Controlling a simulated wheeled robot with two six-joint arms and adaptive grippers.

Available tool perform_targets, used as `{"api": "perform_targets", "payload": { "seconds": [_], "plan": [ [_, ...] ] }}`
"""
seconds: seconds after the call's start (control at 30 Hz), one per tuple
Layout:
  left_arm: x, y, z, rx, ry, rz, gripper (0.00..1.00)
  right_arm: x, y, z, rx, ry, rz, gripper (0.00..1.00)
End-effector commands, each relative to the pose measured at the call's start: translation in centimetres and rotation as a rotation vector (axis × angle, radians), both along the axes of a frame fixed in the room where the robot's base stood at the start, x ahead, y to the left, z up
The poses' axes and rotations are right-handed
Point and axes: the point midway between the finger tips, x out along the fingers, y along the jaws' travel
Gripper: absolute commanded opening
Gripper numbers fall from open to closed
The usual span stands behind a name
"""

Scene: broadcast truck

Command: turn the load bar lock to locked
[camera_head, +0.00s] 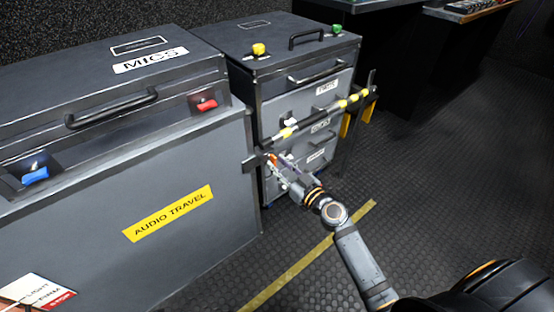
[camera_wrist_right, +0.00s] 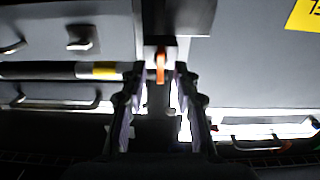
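The load bar (camera_head: 322,120), dark with yellow bands, runs across the front of the drawer cabinet. Its lock is a small orange lever (camera_wrist_right: 160,66) at the bar's left end, on a pale block; in the head view the orange lever (camera_head: 272,158) is mostly covered by my gripper. My right gripper (camera_head: 280,167) is at this end of the bar. In the right wrist view my right gripper (camera_wrist_right: 162,92) has its fingers apart, one on each side of the lever, with gaps visible. The lever points down in that view.
A large grey case labelled AUDIO TRAVEL (camera_head: 170,214) stands close left of the lock. The drawer cabinet (camera_head: 306,90) is behind the bar. Free ribbed floor (camera_head: 440,190) with a yellow line (camera_head: 310,256) lies right. A desk (camera_head: 470,12) is at the back right.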

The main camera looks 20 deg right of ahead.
Motion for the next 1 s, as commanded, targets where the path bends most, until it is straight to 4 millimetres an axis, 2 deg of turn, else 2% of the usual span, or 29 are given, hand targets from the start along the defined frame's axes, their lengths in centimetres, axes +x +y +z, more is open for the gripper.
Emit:
{"api": "perform_targets", "payload": {
  "seconds": [0.13, 0.4, 0.43, 0.63, 1.0],
  "plan": [
    [-0.02, 0.10, 0.28, 0.005, 0.012, -0.002, 0.00, 1.15, 0.46, 0.05, 0.001, -0.001, 0.001, 0.30],
    [-0.03, 0.13, 0.25, 0.006, 0.015, -0.001, 0.00, 1.33, 0.53, -0.08, 0.000, 0.001, 0.001, 0.30],
    [-0.03, 0.13, 0.25, 0.006, 0.015, -0.001, 0.00, 1.33, 0.53, -0.08, 0.000, 0.001, 0.001, 0.29],
    [-0.02, 0.13, 0.25, 0.006, 0.014, -0.001, 0.00, 1.32, 0.52, -0.06, 0.000, 0.000, 0.001, 0.02],
    [0.01, 0.13, 0.20, 0.007, 0.012, -0.002, 0.00, 1.36, 0.51, 0.02, 0.009, 0.001, 0.000, 0.00]
  ]
}}
